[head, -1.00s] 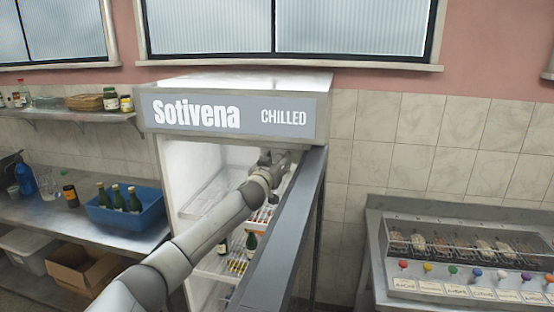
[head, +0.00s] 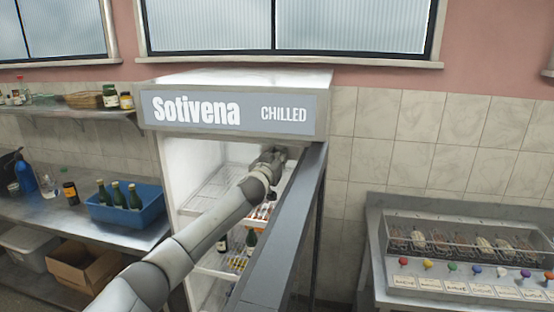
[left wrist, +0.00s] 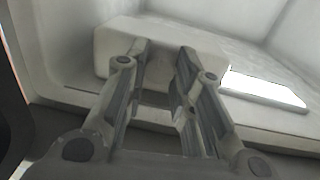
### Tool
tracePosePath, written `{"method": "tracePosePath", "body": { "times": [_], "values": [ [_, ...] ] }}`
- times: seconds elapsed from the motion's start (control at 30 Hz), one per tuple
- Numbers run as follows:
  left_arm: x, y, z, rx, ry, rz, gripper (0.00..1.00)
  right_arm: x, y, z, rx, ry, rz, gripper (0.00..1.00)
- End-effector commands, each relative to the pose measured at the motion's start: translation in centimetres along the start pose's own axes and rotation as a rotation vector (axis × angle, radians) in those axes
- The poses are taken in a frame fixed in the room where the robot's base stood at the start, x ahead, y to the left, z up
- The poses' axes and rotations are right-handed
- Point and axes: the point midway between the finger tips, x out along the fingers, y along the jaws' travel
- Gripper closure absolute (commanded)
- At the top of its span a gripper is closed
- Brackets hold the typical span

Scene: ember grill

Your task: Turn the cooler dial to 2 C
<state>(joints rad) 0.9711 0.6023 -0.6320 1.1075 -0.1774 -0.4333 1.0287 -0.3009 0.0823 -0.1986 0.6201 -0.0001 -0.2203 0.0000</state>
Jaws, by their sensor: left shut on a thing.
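The tall cooler (head: 228,113) stands with its door (head: 285,240) swung open toward me. My left arm reaches into its upper part, and my left gripper (head: 272,158) is near the top right of the opening. In the left wrist view, the two fingers of my left gripper (left wrist: 164,62) are at a pale box-shaped housing (left wrist: 112,48) under the cooler's ceiling. They are shut on the cooler dial, which is mostly hidden between them. No scale or pointer can be read. My right gripper is not in view.
The open door stands close to the right of my left arm. Wire shelves with bottles (head: 250,241) are below the arm. A bright lamp panel (left wrist: 262,88) is beside the housing.

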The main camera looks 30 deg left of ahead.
Motion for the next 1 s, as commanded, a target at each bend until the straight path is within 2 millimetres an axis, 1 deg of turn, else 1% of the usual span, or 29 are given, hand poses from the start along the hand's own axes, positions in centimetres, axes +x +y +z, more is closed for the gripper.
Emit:
{"method": "tracePosePath", "body": {
  "times": [0.3,0.43,0.7,0.73,0.8,0.9,1.0],
  "values": [
    [0.00,0.04,-0.05,0.203,-0.015,-0.002,1.00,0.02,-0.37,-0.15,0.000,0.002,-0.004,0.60],
    [0.00,0.04,-0.05,0.233,-0.016,-0.002,1.00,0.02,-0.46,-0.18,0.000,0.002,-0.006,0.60],
    [0.00,0.03,-0.07,0.235,-0.016,-0.002,1.00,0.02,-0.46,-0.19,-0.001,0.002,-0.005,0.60],
    [0.00,0.03,-0.07,0.235,-0.016,-0.002,0.72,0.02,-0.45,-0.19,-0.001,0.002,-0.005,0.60],
    [0.00,0.03,-0.07,0.234,-0.016,-0.002,0.63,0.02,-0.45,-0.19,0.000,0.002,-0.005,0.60],
    [0.00,0.03,-0.07,0.234,-0.016,-0.002,0.53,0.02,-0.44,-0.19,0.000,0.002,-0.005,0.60],
    [0.00,0.03,-0.07,0.234,-0.016,-0.002,0.53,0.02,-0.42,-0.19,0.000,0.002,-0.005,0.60]
  ]
}}
